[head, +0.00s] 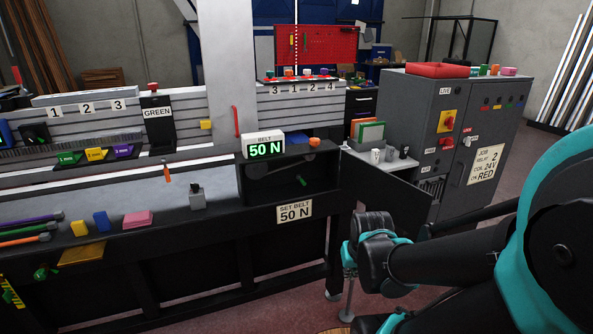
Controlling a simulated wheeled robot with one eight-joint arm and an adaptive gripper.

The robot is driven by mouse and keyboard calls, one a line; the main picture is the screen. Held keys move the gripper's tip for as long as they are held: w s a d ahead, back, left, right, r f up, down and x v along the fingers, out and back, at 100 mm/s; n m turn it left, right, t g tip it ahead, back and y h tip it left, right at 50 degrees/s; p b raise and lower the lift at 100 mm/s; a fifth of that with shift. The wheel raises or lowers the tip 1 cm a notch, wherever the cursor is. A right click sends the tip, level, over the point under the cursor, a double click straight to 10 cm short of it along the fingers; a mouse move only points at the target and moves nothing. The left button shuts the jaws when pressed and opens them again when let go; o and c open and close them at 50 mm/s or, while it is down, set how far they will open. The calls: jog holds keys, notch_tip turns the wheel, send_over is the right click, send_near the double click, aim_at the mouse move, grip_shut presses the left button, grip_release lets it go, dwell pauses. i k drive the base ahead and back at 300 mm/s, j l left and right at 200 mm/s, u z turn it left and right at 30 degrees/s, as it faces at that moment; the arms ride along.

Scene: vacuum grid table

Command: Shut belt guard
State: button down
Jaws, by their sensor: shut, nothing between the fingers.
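The belt guard (377,203) is a dark flat panel standing open at the right side of the belt housing (262,189). The housing's dark front is open and shows rounded pulley shapes (287,170) inside. A display (264,149) on top reads BELT 50 N in green. A plate (295,212) below reads SET BELT 50 N. My gripper (372,224) is shut and empty at the end of my teal and dark arm, in front of the guard's lower part in the picture. Its fingertips are hard to make out. I cannot tell whether it touches the guard.
Floor shows at the right.

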aim_at(409, 206)
jog(key=i+u, duration=0.1)
jog(key=i, duration=1.2)
jog(key=k, duration=1.05)
jog(key=u, duration=0.45)
jog(key=k+u, duration=0.15)
jog(key=u, duration=0.3)
jog(key=k+u, duration=0.1)
jog(key=u, duration=0.35)
jog(key=k+l, duration=0.15)
jog(key=l, duration=0.35)
jog(key=k+l, duration=0.15)
jog(key=l, duration=0.3)
jog(key=k+l, duration=0.1)
jog(key=l, duration=0.4)
jog(key=k+l+u, duration=0.1)
jog(key=l, duration=0.35)
jog(key=k+l, duration=0.2)
jog(key=l, duration=0.25)
jog(key=k+l, duration=0.2)
jog(key=l, duration=0.3)
jog(key=k+l, duration=0.15)
jog(key=l, duration=0.3)
jog(key=k+l, duration=0.15)
jog(key=l, duration=0.3)
jog(key=i+l+u, duration=0.55)
jog(key=l, duration=0.35)
jog(key=k+j+z, duration=0.1)
jog(key=k+j, duration=0.1)
jog(key=k, duration=0.05)
